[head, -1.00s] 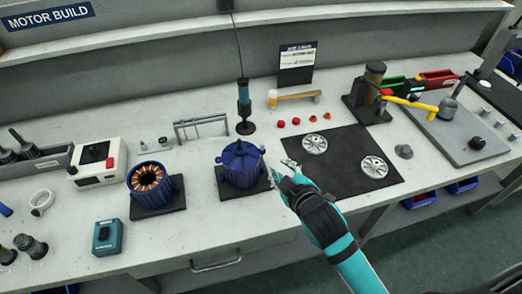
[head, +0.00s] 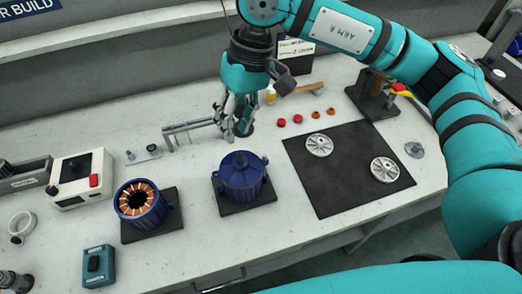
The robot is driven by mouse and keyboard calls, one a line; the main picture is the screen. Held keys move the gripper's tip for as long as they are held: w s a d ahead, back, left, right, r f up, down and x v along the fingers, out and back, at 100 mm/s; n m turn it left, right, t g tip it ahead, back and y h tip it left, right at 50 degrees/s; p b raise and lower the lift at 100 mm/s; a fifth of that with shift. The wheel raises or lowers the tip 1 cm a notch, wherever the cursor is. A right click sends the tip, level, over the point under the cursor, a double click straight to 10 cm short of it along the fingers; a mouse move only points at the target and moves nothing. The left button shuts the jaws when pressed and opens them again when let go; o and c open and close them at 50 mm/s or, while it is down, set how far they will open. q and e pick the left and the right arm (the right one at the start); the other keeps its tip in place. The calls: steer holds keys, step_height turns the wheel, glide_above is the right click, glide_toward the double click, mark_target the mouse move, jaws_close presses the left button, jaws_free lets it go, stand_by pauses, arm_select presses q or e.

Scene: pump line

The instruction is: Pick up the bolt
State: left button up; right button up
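I cannot clearly make out a bolt. Two small metal pieces on a low plate (head: 143,155) lie left of the grey metal bar stand (head: 190,127); they are too small to identify. My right gripper (head: 236,128) points down at the back of the bench, right of the bar stand and behind the blue motor housing (head: 241,174). Its fingers overlap the place of the teal upright tool, which is mostly hidden; its dark base (head: 246,130) shows partly. I cannot tell whether the fingers are open or shut. My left gripper is not in view.
A copper-wound motor (head: 140,205) stands left of the housing. A black mat (head: 345,185) holds two silver discs, with red and orange caps (head: 297,118) behind it. A white box (head: 82,178) and a teal box (head: 98,266) stand left. The front strip is clear.

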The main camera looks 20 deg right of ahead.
steer(key=w+d+r+t+h, duration=0.1)
steer(key=w+d+r+h, duration=0.15)
steer(key=d, duration=0.35)
steer(key=p, duration=0.4)
glide_above(265, 155)
steer(key=shift+n+h, duration=0.25)
steer(key=shift+n, duration=0.15)
step_height(265, 155, down, 12)
steer(key=shift+a+f, duration=0.15)
steer(key=shift+f, duration=0.1)
step_height(265, 155, down, 5)
steer(key=shift+s+r+p, duration=0.1)
steer(key=shift+p, duration=1.15)
steer(key=shift+f, duration=0.25)
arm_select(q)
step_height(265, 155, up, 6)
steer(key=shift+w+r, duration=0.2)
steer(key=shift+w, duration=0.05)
arm_select(e)
steer(key=shift+c, duration=0.4)
jaws_close()
